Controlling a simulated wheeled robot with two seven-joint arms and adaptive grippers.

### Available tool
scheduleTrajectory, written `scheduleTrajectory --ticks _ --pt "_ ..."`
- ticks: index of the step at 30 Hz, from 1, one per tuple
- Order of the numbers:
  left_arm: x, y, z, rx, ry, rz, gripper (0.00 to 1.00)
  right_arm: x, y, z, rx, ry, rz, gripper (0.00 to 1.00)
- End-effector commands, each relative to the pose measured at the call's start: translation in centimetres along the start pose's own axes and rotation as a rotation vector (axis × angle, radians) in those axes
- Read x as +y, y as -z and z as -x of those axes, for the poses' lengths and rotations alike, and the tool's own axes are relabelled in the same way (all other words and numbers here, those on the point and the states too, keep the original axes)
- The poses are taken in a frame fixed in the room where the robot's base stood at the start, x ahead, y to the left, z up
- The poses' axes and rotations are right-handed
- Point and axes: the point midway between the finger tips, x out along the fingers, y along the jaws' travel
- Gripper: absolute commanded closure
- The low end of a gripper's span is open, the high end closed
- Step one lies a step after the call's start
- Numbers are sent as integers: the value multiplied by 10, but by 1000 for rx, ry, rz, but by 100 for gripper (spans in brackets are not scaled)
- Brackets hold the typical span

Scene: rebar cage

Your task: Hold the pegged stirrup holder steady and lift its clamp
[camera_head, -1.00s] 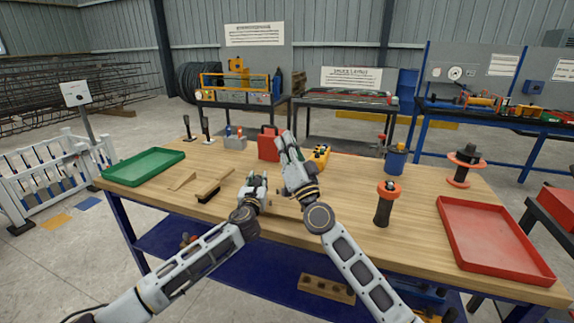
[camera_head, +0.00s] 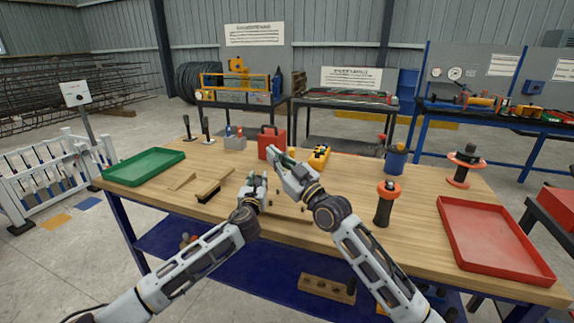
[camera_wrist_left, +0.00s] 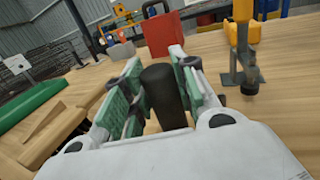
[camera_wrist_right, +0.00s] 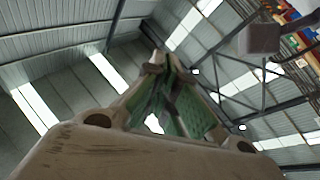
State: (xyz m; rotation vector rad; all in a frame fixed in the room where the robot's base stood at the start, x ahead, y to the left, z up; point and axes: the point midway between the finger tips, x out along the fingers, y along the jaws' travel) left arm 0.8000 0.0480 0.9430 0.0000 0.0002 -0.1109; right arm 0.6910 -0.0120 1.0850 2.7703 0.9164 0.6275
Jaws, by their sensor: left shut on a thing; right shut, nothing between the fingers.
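My left gripper (camera_head: 257,184) is low over the middle of the table and shut on a dark upright cylinder. In the left wrist view this dark cylinder (camera_wrist_left: 163,92) stands between the green pads; its lower end is hidden by the gripper. I cannot tell for sure that it belongs to the stirrup holder. A yellow upright piece on a metal foot (camera_wrist_left: 241,50) stands to the right, apart from the fingers. My right gripper (camera_head: 279,157) is shut and empty, just above and right of the left one. Its wrist view shows closed pads (camera_wrist_right: 170,100) against the roof. No clamp is clearly visible.
A black orange-topped cylinder (camera_head: 386,205) and a red tray (camera_head: 492,245) are right.

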Motion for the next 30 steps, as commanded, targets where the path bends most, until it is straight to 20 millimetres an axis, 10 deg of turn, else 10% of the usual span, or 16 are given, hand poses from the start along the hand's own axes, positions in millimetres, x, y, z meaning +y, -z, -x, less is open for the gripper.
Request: scheduleTrajectory --ticks 30 --pt "0 1 0 1 -1 0 100 28 -73 33 -443 4 802 100"
